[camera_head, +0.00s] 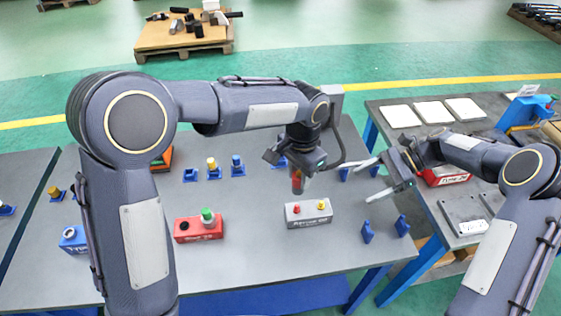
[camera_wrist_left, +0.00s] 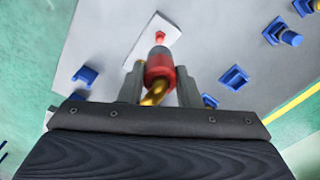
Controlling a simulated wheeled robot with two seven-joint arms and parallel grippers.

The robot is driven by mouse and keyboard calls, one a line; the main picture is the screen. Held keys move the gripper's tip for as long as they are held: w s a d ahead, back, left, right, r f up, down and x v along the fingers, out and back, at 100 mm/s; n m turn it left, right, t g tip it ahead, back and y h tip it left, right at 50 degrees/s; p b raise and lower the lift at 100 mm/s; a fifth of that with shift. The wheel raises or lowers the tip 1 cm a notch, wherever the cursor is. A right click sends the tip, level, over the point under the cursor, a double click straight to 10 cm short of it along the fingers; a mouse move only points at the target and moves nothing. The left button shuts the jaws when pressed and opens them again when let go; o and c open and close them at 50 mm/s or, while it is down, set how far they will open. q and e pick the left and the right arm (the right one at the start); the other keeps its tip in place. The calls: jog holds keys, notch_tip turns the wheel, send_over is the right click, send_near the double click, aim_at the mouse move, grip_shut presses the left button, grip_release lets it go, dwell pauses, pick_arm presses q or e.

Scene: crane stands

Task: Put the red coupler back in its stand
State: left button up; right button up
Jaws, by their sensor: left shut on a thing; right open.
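My left gripper (camera_head: 297,168) is shut on the red coupler (camera_head: 297,186) and holds it above the grey table. In the left wrist view the red coupler (camera_wrist_left: 158,66) sits between the two fingers, with a gold bent part (camera_wrist_left: 155,92) towards me. Small blue stands are on the table. Which stand belongs to the red coupler I cannot tell. My right gripper (camera_head: 368,179) is open and empty over the table's right side.
A light grey box (camera_head: 308,215) with a red and a yellow piece on top stands just below the held coupler in the picture. A red box (camera_head: 199,231) carries a green piece (camera_head: 207,216). Two blue stands (camera_head: 368,232) (camera_head: 402,227) are near the right edge. Another table (camera_head: 455,215) stands right.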

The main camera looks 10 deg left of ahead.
pick_arm(q)
jog(key=shift+w, duration=0.1)
dwell(0.3)
jog(key=w+a+f+p, duration=0.2)
jog(key=w+a+p, duration=0.25)
jog(key=w, duration=0.65)
jog(key=w+a+f+p, duration=0.3)
jog(key=w+a+p, duration=0.15)
jog(key=w, duration=0.55)
jog(key=shift+w+d+f+b, duration=0.1)
jog(key=shift+f+b, duration=0.9)
jog(key=shift+f, duration=0.45)
jog(key=shift+d+f+b, duration=0.1)
jog(key=shift+f+b, duration=0.9)
jog(key=shift+f, duration=0.45)
jog(key=shift+f+b, duration=1.5)
jog(key=shift+f, duration=0.1)
jog(key=o, duration=1.1)
jog(key=shift+r, duration=0.15)
